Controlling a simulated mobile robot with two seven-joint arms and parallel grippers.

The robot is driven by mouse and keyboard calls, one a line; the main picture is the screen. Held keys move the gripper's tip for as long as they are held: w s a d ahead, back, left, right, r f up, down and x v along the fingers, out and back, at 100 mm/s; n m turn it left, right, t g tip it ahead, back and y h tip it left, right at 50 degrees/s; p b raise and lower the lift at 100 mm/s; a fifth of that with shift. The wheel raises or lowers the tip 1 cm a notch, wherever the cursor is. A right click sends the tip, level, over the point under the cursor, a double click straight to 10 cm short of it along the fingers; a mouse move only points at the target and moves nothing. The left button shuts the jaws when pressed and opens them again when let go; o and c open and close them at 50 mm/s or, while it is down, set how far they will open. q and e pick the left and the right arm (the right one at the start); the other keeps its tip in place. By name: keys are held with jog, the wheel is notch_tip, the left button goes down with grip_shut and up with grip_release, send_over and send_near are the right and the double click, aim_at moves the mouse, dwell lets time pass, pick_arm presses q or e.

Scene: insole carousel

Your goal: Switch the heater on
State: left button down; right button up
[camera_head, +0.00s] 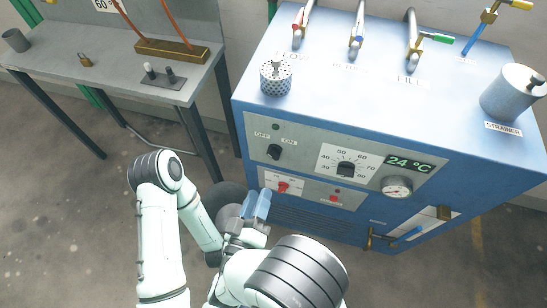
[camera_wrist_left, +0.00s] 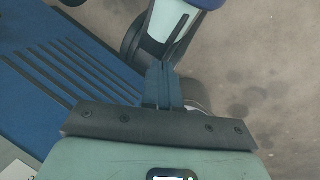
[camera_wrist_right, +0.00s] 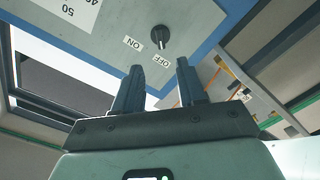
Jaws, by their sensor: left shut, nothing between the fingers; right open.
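The heater's black OFF/ON knob (camera_head: 274,152) sits on the grey front panel of the blue machine (camera_head: 300,108), below the OFF and ON labels. It also shows in the right wrist view (camera_wrist_right: 160,40), beyond the fingertips. My left gripper (camera_wrist_left: 162,66) is shut and empty, by the lower vented panel.
Right of the knob are a temperature dial (camera_head: 346,168), a 24 °C display (camera_head: 409,162) and a gauge (camera_head: 397,187). A red switch (camera_head: 283,187) sits below. A grey bench (camera_head: 120,70) stands left. My arms are close together in front of the machine.

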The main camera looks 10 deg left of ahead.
aim_at(272, 157)
pick_arm(q)
jog(key=shift+w+a+f+t+b, duration=0.15)
jog(key=shift+w+a+f+b, duration=0.15)
jog(key=shift+w+f, duration=0.15)
jog(key=shift+w+a+f+t+b, duration=0.15)
jog(key=shift+w+f+b, duration=0.2)
jog(key=shift+w, duration=0.15)
pick_arm(e)
jog(key=w, duration=1.1)
jog(key=shift+w+d, duration=0.15)
jog(key=shift+d, duration=0.05)
grip_shut()
